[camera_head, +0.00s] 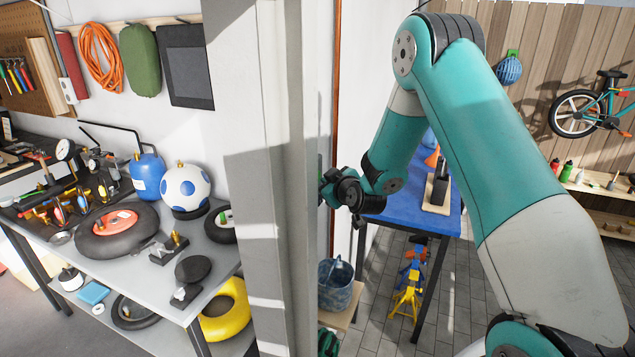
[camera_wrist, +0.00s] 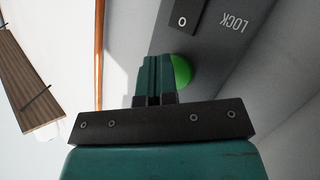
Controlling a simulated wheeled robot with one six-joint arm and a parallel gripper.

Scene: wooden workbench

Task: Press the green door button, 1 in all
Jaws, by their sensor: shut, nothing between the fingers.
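The green door button (camera_wrist: 182,70) is a round green disc on a grey panel (camera_wrist: 215,85). It shows in the wrist view just right of my fingertips, which cover its left side. My gripper (camera_wrist: 155,62) is shut and empty, its fingers close together and pointing at the panel. I cannot tell whether the fingertips touch the button or stop short of it. In the head view, my arm reaches down to the wall edge, and the panel face and the button cannot be made out there.
The panel carries the word LOCK and a dark plate (camera_wrist: 192,20) marked 0. In the head view a white wall end (camera_head: 275,150) stands left of my wrist. A blue-topped workbench (camera_head: 392,207) stands behind the arm, with a bucket (camera_head: 336,285) below. A grey bench (camera_head: 135,258) holds wheels and gauges at left.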

